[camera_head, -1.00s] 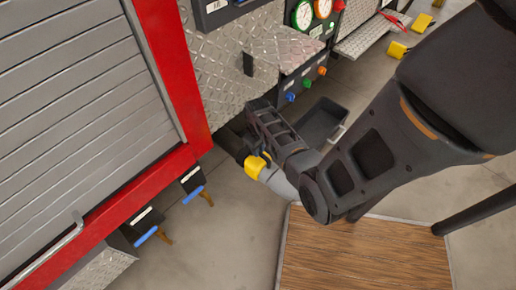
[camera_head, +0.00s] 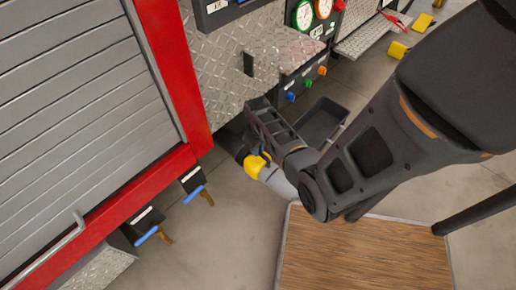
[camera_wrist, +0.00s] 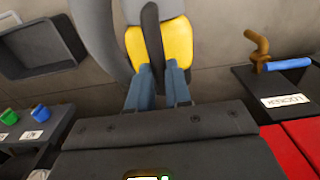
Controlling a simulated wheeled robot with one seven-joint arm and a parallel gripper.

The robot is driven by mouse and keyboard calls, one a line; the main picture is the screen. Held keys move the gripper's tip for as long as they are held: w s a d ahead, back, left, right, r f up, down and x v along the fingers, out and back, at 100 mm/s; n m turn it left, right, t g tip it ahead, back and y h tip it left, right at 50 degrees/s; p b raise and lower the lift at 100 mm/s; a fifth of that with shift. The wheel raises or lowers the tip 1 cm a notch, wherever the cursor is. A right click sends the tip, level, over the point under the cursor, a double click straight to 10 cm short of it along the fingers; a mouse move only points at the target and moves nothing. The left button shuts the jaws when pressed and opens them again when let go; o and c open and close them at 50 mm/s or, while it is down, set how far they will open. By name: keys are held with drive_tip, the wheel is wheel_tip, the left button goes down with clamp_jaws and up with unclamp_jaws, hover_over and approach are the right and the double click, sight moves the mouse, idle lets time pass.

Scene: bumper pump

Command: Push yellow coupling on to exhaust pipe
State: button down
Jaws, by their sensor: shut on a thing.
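The yellow coupling (camera_head: 255,165) is beside the lower edge of the truck panel, on the end of a grey hose (camera_head: 277,183). My gripper (camera_wrist: 160,88) is shut on it; in the wrist view the coupling (camera_wrist: 178,42) shows yellow on both sides of a dark middle part, just beyond the fingertips. The grey hose also curves down the left of the coupling in the wrist view (camera_wrist: 97,35). In the head view my wrist hides the fingers. A dark piece (camera_head: 240,153) shows at the coupling's truck side; I cannot tell whether it is the exhaust pipe.
A black open tray (camera_head: 321,121) is just right of my wrist. Blue-handled valves (camera_head: 194,194) stick out along the truck's red lower edge (camera_head: 150,185). A wooden-topped platform (camera_head: 350,260) lies below my arm.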

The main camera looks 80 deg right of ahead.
drive_tip(key=shift+w+d, duration=0.25)
drive_tip(key=shift+w, duration=0.05)
drive_tip(key=c, duration=1)
unclamp_jaws()
drive_tip(key=shift+s+a, duration=0.1)
wheel_tip(320, 180, up, 8)
drive_tip(key=shift+f+p, duration=0.1)
drive_tip(key=shift+p, duration=0.7)
